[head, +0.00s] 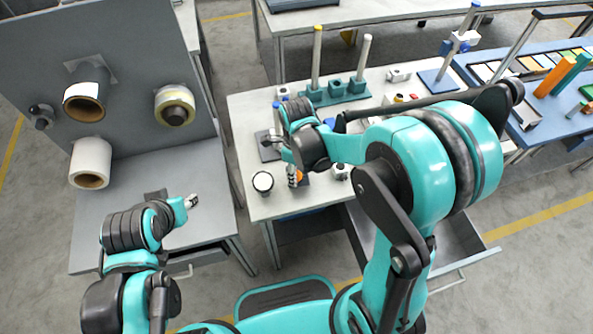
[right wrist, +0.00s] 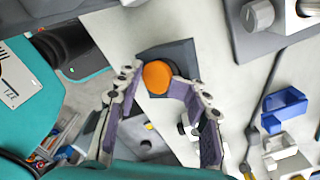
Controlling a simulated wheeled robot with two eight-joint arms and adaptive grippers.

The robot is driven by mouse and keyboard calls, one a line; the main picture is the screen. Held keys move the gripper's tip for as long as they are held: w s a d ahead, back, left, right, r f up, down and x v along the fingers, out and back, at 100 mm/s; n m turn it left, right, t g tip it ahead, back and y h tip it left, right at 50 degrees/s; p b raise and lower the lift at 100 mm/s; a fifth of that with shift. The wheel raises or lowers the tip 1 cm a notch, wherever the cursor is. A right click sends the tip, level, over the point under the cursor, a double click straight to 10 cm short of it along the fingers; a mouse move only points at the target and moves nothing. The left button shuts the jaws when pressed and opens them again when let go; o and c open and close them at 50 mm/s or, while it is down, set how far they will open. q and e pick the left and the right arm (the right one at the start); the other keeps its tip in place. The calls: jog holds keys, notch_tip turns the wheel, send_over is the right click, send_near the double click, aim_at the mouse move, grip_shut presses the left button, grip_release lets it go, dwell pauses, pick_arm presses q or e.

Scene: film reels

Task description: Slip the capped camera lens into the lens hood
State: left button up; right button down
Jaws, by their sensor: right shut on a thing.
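An orange-capped lens (right wrist: 157,77) sits between the fingertips of my right gripper (right wrist: 158,82) in the right wrist view. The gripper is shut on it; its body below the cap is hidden. In the head view my right gripper (head: 289,166) is over the near left part of the bench, with a bit of orange beside the fingers. A round black-and-white piece (head: 263,183) stands on the bench just left of it; it may be the lens hood, but I cannot tell. My left gripper (head: 191,201) is over the grey stand at left, its jaws too small to judge.
A dark square plate (head: 268,146) lies on the white workbench (head: 240,112) by the gripper. A teal rack with posts (head: 335,92) stands behind. An open drawer (head: 437,255) juts out in front. Film reels (head: 175,105) hang on the grey panel at left.

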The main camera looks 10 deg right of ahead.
jog(key=shift+f, duration=0.2)
jog(key=c, duration=1.2)
grip_release()
jog(key=shift+o, duration=0.2)
notch_tip(320, 180, up, 11)
jog(key=p, duration=0.8)
